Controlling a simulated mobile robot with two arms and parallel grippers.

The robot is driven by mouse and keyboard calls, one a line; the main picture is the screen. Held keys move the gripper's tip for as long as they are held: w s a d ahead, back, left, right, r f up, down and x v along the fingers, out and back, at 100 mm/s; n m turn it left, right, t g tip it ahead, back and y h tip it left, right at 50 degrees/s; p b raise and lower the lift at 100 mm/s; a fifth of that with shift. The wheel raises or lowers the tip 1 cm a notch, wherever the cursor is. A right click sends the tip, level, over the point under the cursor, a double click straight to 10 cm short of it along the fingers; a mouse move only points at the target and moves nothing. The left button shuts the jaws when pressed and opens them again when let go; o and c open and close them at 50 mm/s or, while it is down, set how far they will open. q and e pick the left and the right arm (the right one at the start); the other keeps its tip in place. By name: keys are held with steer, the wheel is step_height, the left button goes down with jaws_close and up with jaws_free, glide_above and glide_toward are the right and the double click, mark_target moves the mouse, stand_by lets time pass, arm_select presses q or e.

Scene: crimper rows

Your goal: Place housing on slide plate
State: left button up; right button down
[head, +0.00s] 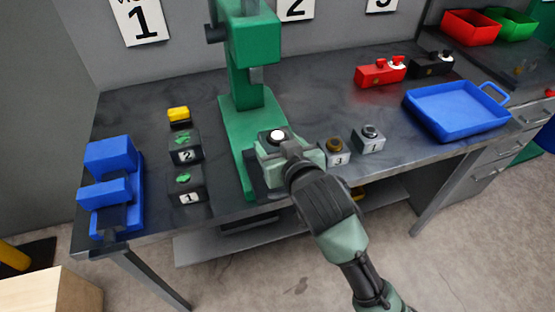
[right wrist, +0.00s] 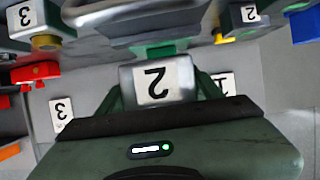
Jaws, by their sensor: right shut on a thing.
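The housing is a grey box with a white knob on a black top (head: 277,135). My right gripper (head: 285,152) is shut on it at the front of the green press. In the right wrist view the housing (right wrist: 157,82) shows a number 2 label, upside down, between the green fingers. The green press (head: 253,40) stands on the table with its long green base (head: 236,130) running towards the front. I cannot make out the slide plate clearly, nor whether the housing touches it; the housing and gripper hide that part. My left gripper is not in view.
Grey boxes stand right of my gripper, one with a brown top (head: 334,146) and one labelled 1 (head: 370,140). Black boxes (head: 186,148) and a blue fixture (head: 112,180) stand left of the press. A blue tray (head: 428,119) and a red block (head: 372,76) are at the right.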

steer(key=shift+f, duration=2.65)
steer(key=shift+s+f, duration=0.15)
steer(key=shift+f, duration=0.45)
steer(key=shift+c, duration=1.4)
jaws_free()
steer(key=shift+s+f, duration=0.1)
steer(key=shift+f, duration=0.2)
steer(key=shift+r, duration=0.55)
steer(key=b+v, duration=0.1)
steer(key=v, duration=1.1)
steer(key=shift+r, duration=0.45)
